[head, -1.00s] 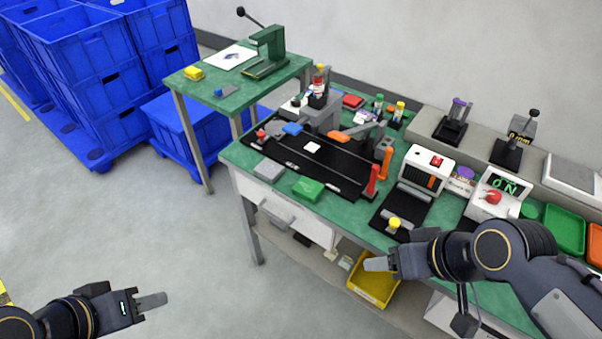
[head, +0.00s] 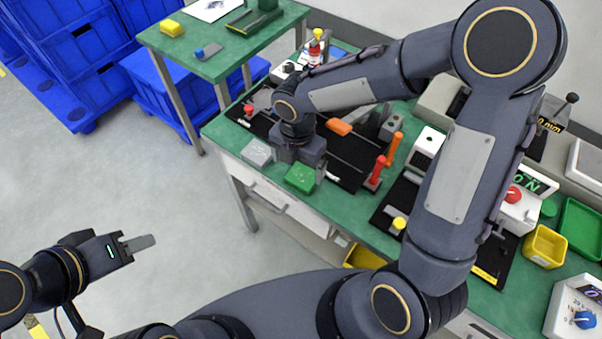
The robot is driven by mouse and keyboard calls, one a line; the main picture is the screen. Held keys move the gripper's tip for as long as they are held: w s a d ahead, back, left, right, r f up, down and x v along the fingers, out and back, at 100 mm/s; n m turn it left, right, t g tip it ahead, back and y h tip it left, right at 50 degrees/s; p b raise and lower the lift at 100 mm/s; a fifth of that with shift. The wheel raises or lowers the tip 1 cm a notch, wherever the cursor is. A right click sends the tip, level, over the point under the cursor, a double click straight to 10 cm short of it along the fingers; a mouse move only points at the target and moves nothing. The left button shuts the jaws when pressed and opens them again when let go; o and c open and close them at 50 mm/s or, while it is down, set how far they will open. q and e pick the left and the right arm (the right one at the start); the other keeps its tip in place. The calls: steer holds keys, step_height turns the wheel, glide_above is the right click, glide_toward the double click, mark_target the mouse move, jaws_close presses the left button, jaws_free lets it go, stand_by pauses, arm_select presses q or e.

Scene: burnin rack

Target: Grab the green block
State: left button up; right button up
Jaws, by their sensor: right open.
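The green block (head: 300,179) lies on the green workbench near its front edge, in front of the black mat. My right gripper (head: 300,164) points down from above, directly over or just behind the block. It is open, with its jaws to the left and right of the block's rear part. Whether they touch the block cannot be told, as the gripper hides its far side. My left gripper (head: 138,243) is off to the left over bare floor, away from the bench. Its fingers show edge-on, so their opening cannot be judged.
A grey block (head: 257,151) lies just left of the green one. A red upright handle (head: 377,169) and an orange one (head: 394,148) stand to the right. A yellow knob (head: 399,223) is further right. My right arm covers much of the bench. Open floor lies left.

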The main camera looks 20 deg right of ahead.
mark_target(298, 181)
step_height(298, 181, down, 6)
steer(key=shift+f, duration=0.25)
steer(key=shift+c, duration=0.3)
steer(key=c, duration=1)
steer(key=shift+r, duration=0.15)
steer(key=shift+c, duration=0.2)
